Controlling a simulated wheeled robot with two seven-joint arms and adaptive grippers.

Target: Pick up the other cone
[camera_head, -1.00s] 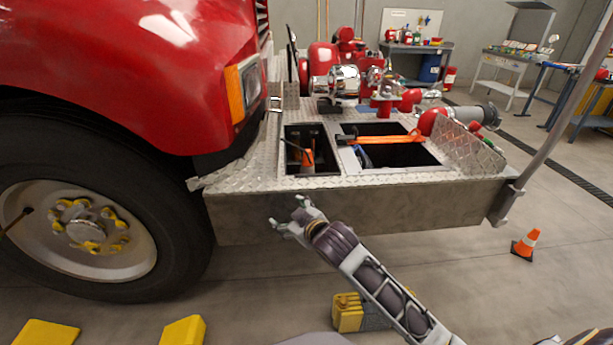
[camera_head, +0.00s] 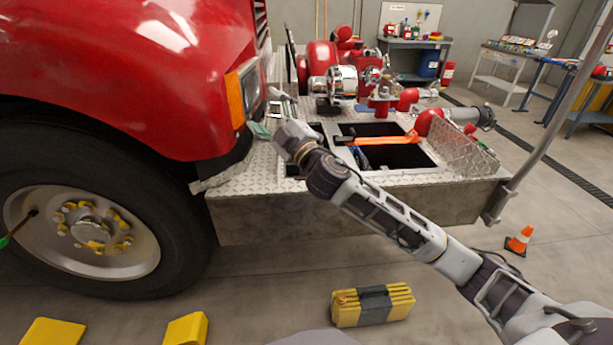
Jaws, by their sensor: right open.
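An orange and white traffic cone (camera_head: 520,240) stands upright on the floor at the right, just beyond the right end of the bumper. It is the only cone I can make out. My right arm comes in from the lower right and reaches over the bumper. My right gripper (camera_head: 266,112) is open over the left part of the diamond-plate deck, close to the truck's headlight, far from the cone. I see nothing between its fingers. My left gripper is not in view.
The red truck's bumper deck (camera_head: 235,178) has open compartments, the left one mostly hidden by my arm. An orange-handled tool (camera_head: 385,139) lies across the right one. A yellow case (camera_head: 372,306) and yellow blocks (camera_head: 187,330) are on the floor. A grey pole (camera_head: 549,131) rises near the cone.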

